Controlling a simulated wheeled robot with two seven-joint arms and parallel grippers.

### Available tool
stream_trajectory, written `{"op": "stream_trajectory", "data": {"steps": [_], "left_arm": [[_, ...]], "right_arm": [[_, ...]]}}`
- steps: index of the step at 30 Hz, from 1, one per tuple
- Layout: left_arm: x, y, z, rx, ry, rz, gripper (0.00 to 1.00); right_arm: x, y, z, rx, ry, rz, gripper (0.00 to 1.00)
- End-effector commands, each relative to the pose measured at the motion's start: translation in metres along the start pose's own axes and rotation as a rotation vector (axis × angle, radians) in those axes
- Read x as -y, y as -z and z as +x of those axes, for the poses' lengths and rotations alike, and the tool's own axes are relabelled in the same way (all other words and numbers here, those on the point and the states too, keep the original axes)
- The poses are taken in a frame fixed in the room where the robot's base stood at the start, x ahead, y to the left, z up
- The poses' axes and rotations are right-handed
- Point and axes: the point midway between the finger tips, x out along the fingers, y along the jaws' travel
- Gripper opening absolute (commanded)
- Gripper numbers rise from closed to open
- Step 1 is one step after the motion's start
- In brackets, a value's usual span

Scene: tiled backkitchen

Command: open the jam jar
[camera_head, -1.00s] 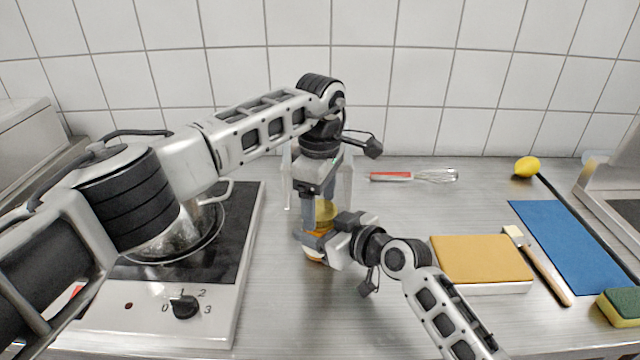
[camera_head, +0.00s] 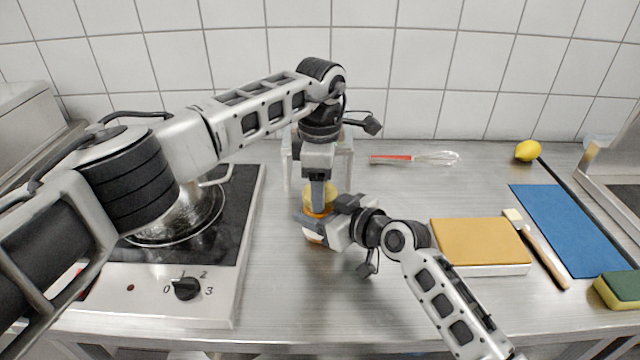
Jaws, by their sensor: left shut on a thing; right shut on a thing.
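The jam jar (camera_head: 313,238) stands upright on the metal counter, right of the stove, largely hidden by my grippers. Its gold-yellow lid (camera_head: 329,197) shows on both sides of a grey finger. My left gripper (camera_head: 318,201) points straight down from above and is shut on the lid. My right gripper (camera_head: 312,222) comes in level from the right and is shut on the jar body below the lid. I cannot tell whether the lid is loose.
A stove (camera_head: 233,260) with a metal pot (camera_head: 180,217) is at left. A clear stand (camera_head: 346,168) is close behind the jar. A whisk (camera_head: 415,158), yellow-topped block (camera_head: 480,243), brush (camera_head: 540,252), blue cloth (camera_head: 570,230), sponge (camera_head: 620,288) and lemon (camera_head: 528,151) lie to the right. The front middle is clear.

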Motion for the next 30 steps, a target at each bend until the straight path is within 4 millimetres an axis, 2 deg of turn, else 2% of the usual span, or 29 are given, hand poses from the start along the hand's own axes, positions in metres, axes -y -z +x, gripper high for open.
{"op": "stream_trajectory", "data": {"steps": [7,8,10,20,30], "left_arm": [[0.0,0.0,-0.001,0.001,0.0,-0.011,0.29],[0.0,0.0,-0.001,0.001,0.0,-0.011,0.59],[0.0,0.0,-0.001,0.001,0.0,-0.011,0.78],[0.0,0.0,-0.003,0.0,-0.001,-0.01,0.78],[-0.001,0.0,-0.042,-0.001,-0.003,-0.01,0.78]], "right_arm": [[0.0,-0.001,0.0,0.001,-0.001,0.001,0.0],[0.0,-0.001,0.0,0.001,-0.001,0.001,0.0],[0.0,-0.001,0.0,0.001,-0.001,0.001,0.0],[0.0,-0.001,0.0,0.001,-0.001,0.001,0.0],[0.0,-0.001,0.0,0.001,-0.001,0.0,0.0]]}}
